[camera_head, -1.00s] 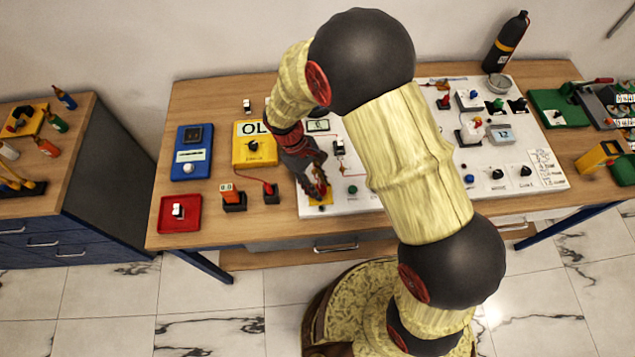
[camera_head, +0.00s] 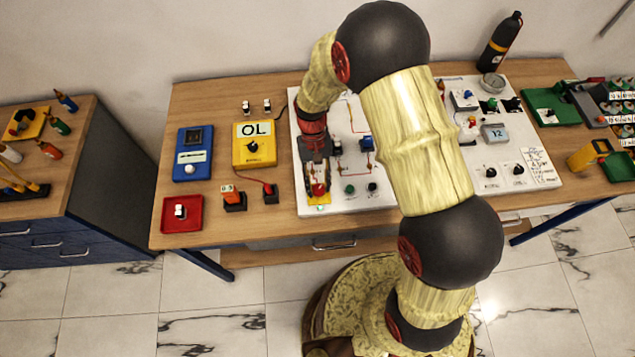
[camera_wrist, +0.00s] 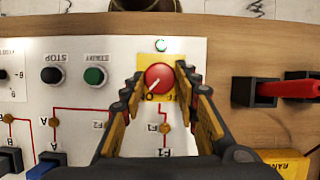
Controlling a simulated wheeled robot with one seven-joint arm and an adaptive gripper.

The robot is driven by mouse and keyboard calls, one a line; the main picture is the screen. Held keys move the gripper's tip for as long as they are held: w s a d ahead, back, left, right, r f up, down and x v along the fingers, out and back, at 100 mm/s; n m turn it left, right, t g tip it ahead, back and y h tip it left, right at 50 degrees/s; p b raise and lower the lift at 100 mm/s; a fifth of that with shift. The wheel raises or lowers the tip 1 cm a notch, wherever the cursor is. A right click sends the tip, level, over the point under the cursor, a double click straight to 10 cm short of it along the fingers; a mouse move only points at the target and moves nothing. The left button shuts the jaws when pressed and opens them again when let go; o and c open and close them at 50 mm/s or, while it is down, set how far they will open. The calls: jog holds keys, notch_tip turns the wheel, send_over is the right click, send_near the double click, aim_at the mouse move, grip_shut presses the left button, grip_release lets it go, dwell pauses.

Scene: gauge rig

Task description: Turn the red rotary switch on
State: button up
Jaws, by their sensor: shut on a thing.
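The red rotary switch (camera_wrist: 159,77) is a round red knob on a yellow plate (camera_wrist: 146,60) near the edge of the white panel (camera_wrist: 70,30). In the wrist view my gripper (camera_wrist: 160,84) has one finger on each side of the knob and is shut on it. A small green round indicator (camera_wrist: 161,45) sits beside the yellow plate. In the head view the red knob (camera_head: 319,189) shows at the front left of the white panel, with my gripper (camera_head: 318,186) over it from behind.
Green (camera_wrist: 94,76) and black (camera_wrist: 52,75) buttons sit left of the knob in the wrist view. A red-handled black part (camera_wrist: 255,92) lies right. In the head view a yellow meter (camera_head: 254,158) reading OL, a blue meter (camera_head: 192,166) and a red tray (camera_head: 167,214) stand left.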

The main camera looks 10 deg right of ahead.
jog(key=shift+m, duration=0.5)
jog(key=o, duration=1.2)
jog(key=shift+c, duration=0.2)
jog(key=v, duration=1.2)
jog(key=shift+d, duration=0.25)
